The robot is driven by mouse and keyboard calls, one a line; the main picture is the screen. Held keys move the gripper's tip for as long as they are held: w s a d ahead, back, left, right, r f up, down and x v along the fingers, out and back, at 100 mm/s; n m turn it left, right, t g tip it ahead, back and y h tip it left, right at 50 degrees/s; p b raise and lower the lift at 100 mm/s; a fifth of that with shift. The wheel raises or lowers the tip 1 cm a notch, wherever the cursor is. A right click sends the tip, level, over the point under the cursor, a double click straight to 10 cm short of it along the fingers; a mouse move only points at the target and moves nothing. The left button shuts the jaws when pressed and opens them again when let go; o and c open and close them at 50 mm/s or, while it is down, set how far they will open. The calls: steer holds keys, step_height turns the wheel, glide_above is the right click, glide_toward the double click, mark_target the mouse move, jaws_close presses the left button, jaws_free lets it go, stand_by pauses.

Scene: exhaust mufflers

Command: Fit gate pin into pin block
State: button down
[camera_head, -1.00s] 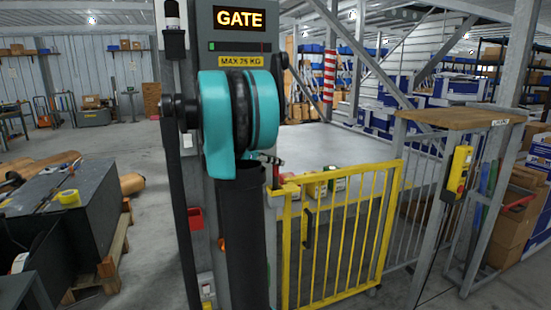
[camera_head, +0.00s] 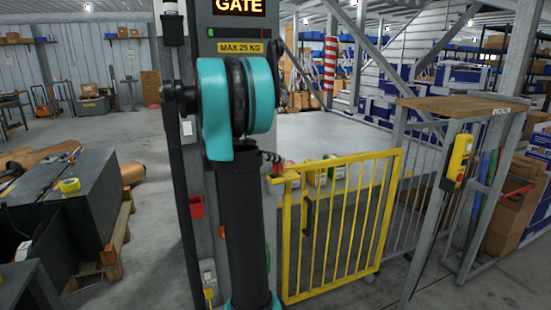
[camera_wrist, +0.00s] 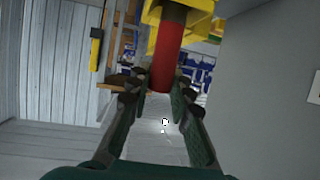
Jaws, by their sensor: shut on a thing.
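A red cylinder, apparently the gate pin (camera_wrist: 168,55), stands between the fingers of my gripper (camera_wrist: 160,88) in the wrist view. The fingers are closed on its lower part as pictured. Its other end meets a yellow part (camera_wrist: 195,22), possibly the pin block; I cannot tell how far it is inserted. In the head view a small red piece (camera_head: 277,167) shows beside my dark fingers, at the left top corner of the yellow gate (camera_head: 345,215). My arm hides much of this spot.
The grey gate column (camera_head: 238,75) with its sign stands behind my arm. A wooden-topped stand (camera_head: 462,107) with a yellow control box (camera_head: 459,163) is at the right. Dark boxes on a pallet (camera_head: 70,200) are at the left.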

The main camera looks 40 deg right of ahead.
steer(key=c, duration=1.3)
jaws_free()
step_height(320, 180, up, 10)
steer(key=s+a+f+n+t+y, duration=0.2)
steer(key=s+a+f+n+y, duration=0.2)
steer(key=a+f, duration=0.7)
steer(key=s+a+f+n+t+y, duration=0.1)
steer(key=s+a+f+n+y, duration=0.4)
steer(key=s+a+f+n, duration=0.3)
steer(key=s+a+f+n+t+y, duration=0.2)
steer(key=s+a+f+n+y, duration=0.2)
steer(key=a+f, duration=1.2)
steer(key=s+a+n, duration=0.2)
steer(key=n, duration=0.1)
steer(key=shift+s+a+t+y, duration=0.2)
steer(key=shift+s+t+y, duration=0.1)
steer(key=shift+s, duration=0.1)
